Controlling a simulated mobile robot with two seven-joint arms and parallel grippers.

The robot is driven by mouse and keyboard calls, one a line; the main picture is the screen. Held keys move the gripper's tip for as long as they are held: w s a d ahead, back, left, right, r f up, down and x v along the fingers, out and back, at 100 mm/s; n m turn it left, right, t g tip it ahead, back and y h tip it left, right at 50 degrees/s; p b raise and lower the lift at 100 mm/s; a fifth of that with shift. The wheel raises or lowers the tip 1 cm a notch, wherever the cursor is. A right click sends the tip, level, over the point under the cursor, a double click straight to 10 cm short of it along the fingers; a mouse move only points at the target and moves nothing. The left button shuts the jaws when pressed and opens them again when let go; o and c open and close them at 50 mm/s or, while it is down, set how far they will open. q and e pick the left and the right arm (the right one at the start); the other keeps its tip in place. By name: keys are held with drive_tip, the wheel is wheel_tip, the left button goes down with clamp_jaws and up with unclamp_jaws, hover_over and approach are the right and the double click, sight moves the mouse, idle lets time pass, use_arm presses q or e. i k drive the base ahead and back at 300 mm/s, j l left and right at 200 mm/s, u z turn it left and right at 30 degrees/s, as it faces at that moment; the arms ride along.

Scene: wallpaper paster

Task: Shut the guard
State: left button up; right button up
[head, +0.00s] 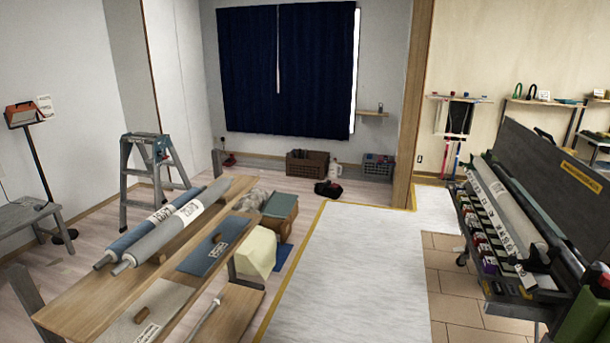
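The wallpaper pasting machine (500,225) stands at the right edge of the head view. Its long dark guard panel (545,165) stands raised and tilted back along the far side of the machine, with a yellow label near its right end. The guard is open, so a pale roll (508,210) and a row of coloured parts show along the machine. The near end of the machine is cut off by the frame. Neither of my grippers is in view.
A wooden workbench (95,305) with wallpaper rolls (170,225) stands at the left front. A white sheet (345,265) with a yellow edge covers the middle floor. Tan tiles (455,290) lie bare between sheet and machine. A stepladder (150,180) stands behind the bench.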

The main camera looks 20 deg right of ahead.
sight(574, 196)
drive_tip(key=i+l+z, duration=0.1)
drive_tip(key=z, duration=0.35)
drive_tip(key=i+z, duration=0.25)
drive_tip(key=z, duration=0.2)
drive_tip(key=i+j+z, duration=0.1)
drive_tip(key=z, duration=0.3)
drive_tip(key=i+z, duration=0.4)
drive_tip(key=i+j+z, duration=0.1)
drive_tip(key=i+z, duration=0.3)
drive_tip(key=i+j+z, duration=0.15)
drive_tip(key=z, duration=0.55)
drive_tip(key=i+j+z, duration=0.15)
drive_tip(key=j+z, duration=0.15)
drive_tip(key=j, duration=0.25)
drive_tip(key=i+j+z, duration=0.15)
drive_tip(key=j, duration=0.15)
drive_tip(key=i+j, duration=0.15)
drive_tip(key=j, duration=0.25)
drive_tip(key=i+j+z, duration=0.1)
drive_tip(key=j, duration=0.35)
drive_tip(key=i+j, duration=0.15)
drive_tip(key=j, duration=0.25)
drive_tip(key=i+j+z, duration=0.1)
drive_tip(key=j, duration=0.35)
